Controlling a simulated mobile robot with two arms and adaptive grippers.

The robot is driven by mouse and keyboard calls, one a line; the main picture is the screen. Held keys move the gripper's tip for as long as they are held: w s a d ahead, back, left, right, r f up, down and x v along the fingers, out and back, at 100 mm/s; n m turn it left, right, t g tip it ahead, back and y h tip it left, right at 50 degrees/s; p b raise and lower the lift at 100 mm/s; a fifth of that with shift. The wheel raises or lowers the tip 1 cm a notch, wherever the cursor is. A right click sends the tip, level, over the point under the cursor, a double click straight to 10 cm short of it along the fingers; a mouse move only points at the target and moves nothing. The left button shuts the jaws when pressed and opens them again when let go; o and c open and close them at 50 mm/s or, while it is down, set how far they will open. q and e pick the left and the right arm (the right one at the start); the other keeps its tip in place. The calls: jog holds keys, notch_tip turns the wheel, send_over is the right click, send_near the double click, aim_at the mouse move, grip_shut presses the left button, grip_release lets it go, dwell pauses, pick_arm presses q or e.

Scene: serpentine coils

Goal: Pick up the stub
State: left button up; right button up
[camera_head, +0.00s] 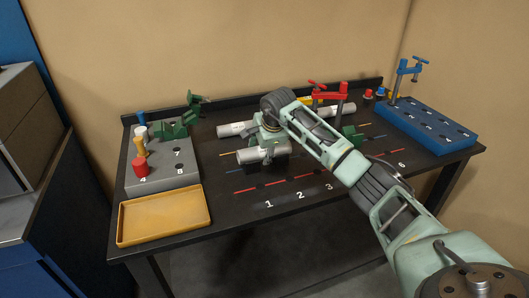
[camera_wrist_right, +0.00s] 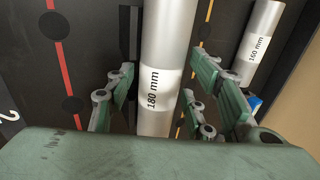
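No piece is marked as a stub; the candidates I see are grey tube pieces. A front tube (camera_head: 263,154) lies between the red and orange lines. In the right wrist view a tube marked 180 mm (camera_wrist_right: 162,65) runs between the fingers of my right gripper (camera_wrist_right: 163,100), with gaps on both sides. The gripper is open around it and, in the head view, sits just over the front tube (camera_head: 268,137). A tube marked 160 mm (camera_wrist_right: 257,40) lies to the right; it appears to be the rear-left tube (camera_head: 236,128). My left gripper is out of view.
A yellow tray (camera_head: 163,238) and a grey block with coloured pegs (camera_head: 172,181) stand at left. A red clamp (camera_head: 328,92) stands near a back tube (camera_head: 341,108). A blue block (camera_head: 428,133) is at right. The front table strip is clear.

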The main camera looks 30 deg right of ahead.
grip_shut()
jog(key=shift+r, duration=0.1)
dwell(0.3)
